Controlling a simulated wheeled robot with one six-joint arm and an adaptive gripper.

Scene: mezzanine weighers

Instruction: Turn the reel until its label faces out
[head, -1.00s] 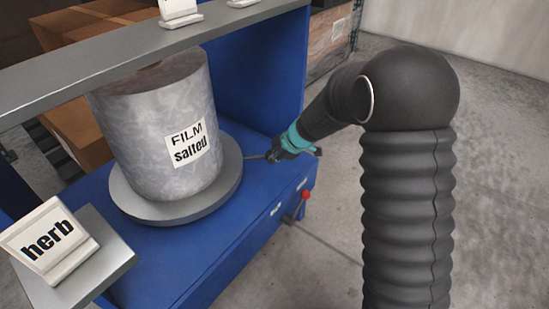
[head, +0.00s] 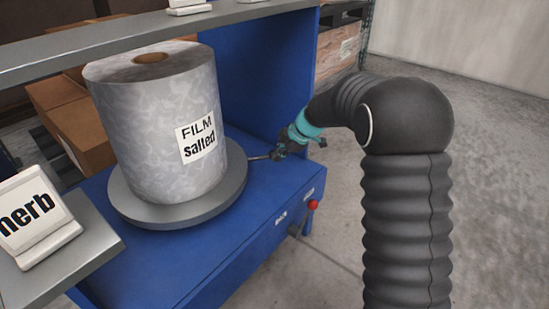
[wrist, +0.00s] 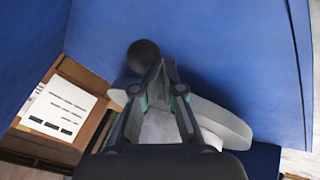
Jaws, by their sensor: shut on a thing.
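The reel (head: 150,130) is a grey mottled roll of film with a brown core, standing upright on a round grey turntable (head: 190,213). Its white label (head: 198,138), reading "FILM salted", shows right of the middle of the side towards the head camera. A thin rod sticks out from the turntable's right edge. My gripper (head: 281,150) is at the rod's outer end, beside the turntable. In the wrist view, my gripper (wrist: 160,72) is shut at a dark round knob (wrist: 144,53). The fingers partly hide the pale turntable (wrist: 222,122) behind them.
The blue stand (head: 245,205) has a side wall behind the reel and a red knob (head: 313,205) on its front. A grey shelf bar (head: 150,38) crosses above the reel. An "herb" sign (head: 35,215) stands front left. Cardboard boxes (head: 75,125) lie behind.

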